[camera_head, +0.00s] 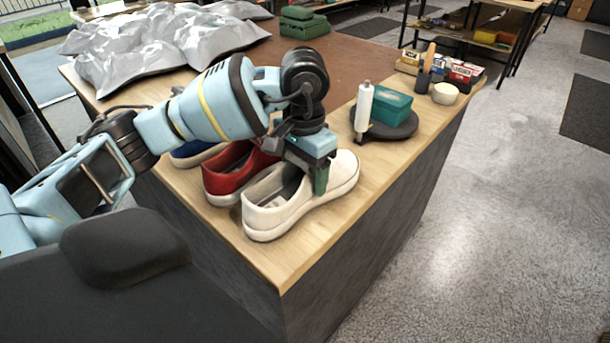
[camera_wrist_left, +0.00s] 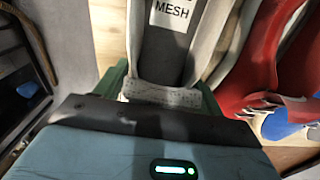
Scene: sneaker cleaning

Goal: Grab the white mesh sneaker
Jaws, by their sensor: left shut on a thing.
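The white mesh sneaker (camera_head: 285,210) stands on the wooden worktop near its front edge, toe pointing to the back right. My left gripper (camera_head: 320,182) comes down over it from above and is shut on its upper. In the left wrist view the sneaker (camera_wrist_left: 165,97) lies between the green fingers, and its insole carries a label reading "MESH" (camera_wrist_left: 171,10). The fingertips are mostly hidden by the shoe and the gripper body. My right gripper is not in view.
A red sneaker (camera_head: 228,177) stands close beside the white one, with a blue shoe (camera_head: 192,157) behind it. A dark round tray (camera_head: 392,130) holds a white bottle (camera_head: 363,108) and a teal box (camera_head: 385,104). Silver bags (camera_head: 150,45) lie at the back left.

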